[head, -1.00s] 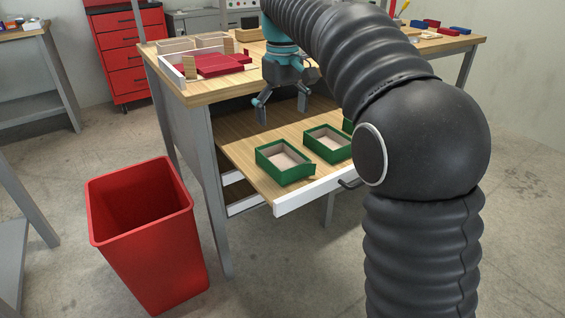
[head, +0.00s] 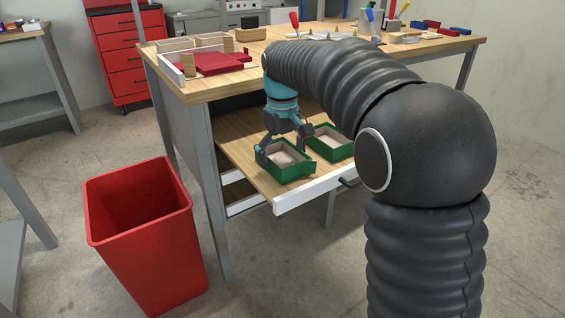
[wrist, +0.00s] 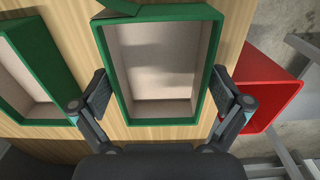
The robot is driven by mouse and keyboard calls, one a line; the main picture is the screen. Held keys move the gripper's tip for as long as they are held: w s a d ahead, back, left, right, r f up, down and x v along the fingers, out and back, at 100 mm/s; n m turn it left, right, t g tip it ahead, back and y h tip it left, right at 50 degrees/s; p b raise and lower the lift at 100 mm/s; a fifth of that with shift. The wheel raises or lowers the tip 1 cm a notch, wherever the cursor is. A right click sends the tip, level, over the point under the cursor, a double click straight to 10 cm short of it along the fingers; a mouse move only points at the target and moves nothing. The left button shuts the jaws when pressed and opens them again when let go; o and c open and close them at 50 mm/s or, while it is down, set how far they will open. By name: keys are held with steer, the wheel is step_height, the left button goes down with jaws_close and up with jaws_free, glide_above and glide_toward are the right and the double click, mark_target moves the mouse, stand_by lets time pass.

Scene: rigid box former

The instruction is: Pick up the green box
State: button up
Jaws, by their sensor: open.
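A green box (head: 290,174), open on top with a beige inside, sits in the pulled-out wooden drawer (head: 240,150) near its front left corner. My gripper (head: 284,151) is low over this box, its fingers spread. In the wrist view the green box (wrist: 209,107) lies between the two fingertips of my gripper (wrist: 162,97), one finger beside each long wall. The fingers look apart from or barely at the walls; contact cannot be told. A second green box (head: 340,153) sits to the right in the drawer and shows at the left in the wrist view (wrist: 38,57).
A red bin (head: 150,240) stands on the floor left of the drawer. The workbench top (head: 205,92) above the drawer bears a tray with red parts (head: 215,64) and several tools. My arm covers part of the drawer's right side.

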mark_target(282, 164)
steer(key=c, duration=0.9)
steer(key=shift+r, duration=0.55)
step_height(282, 164, up, 3)
steer(key=shift+f+p, duration=0.1)
steer(key=shift+p, duration=0.2)
steer(key=d+r, duration=0.7)
steer(key=d, duration=0.4)
steer(key=shift+s+d, duration=0.3)
steer(key=shift+d, duration=0.05)
